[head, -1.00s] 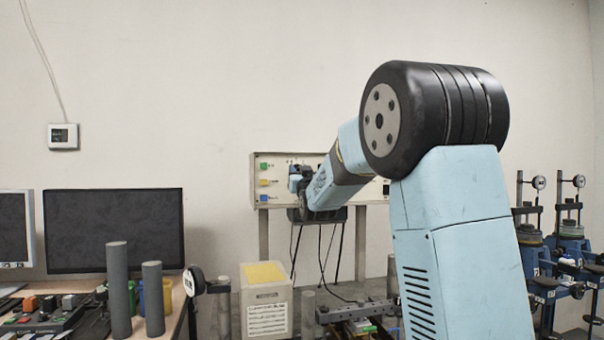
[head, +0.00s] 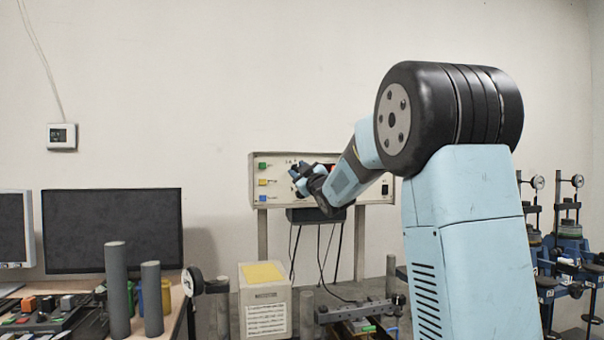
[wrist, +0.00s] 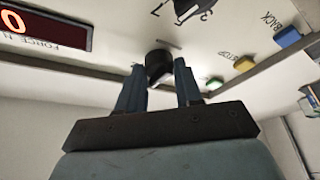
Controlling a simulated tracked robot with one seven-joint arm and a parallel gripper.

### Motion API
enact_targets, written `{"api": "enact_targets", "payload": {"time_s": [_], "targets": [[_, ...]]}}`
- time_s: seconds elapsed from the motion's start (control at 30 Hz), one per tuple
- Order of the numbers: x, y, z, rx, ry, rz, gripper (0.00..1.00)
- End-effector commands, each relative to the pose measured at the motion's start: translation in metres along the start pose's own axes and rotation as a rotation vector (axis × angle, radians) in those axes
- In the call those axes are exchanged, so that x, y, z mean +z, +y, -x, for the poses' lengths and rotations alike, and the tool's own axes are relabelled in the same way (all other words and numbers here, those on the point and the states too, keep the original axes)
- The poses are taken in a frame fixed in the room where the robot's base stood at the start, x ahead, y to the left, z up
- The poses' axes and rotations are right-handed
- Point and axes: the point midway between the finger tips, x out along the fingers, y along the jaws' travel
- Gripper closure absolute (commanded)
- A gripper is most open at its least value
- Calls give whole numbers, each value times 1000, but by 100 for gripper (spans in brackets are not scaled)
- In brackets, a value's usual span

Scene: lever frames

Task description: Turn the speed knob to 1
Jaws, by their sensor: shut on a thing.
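The pale control panel (head: 350,197) is mounted in front of the far wall. My gripper (head: 302,176) is at its left half, beside the column of coloured buttons. In the wrist view the two blue fingers of my gripper (wrist: 158,75) stand on either side of a black knob (wrist: 158,62) and are shut on it. Its pointer and label are hidden or cannot be read. A dark dial shape (wrist: 186,8) with a 3 beside it is cut off at the top edge. A red digital display (wrist: 42,28), marked FORCE N, shows 0.
In the wrist view a blue button (wrist: 287,37) is marked BACK, a yellow button (wrist: 244,64) is near STOP, and a green button (wrist: 215,82) is closer to my fingers. A dark box (head: 308,215) with cables hangs below the panel. A white-and-yellow box (head: 264,300) stands lower down.

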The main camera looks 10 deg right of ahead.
Motion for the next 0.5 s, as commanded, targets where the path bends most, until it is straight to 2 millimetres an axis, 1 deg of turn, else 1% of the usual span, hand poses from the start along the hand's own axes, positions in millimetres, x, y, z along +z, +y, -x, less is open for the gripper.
{"api": "enact_targets", "payload": {"time_s": [0.2,0.5], "targets": [[0,0,0,-36,-1,83,96],[0,-1,0,-54,0,122,96]]}}
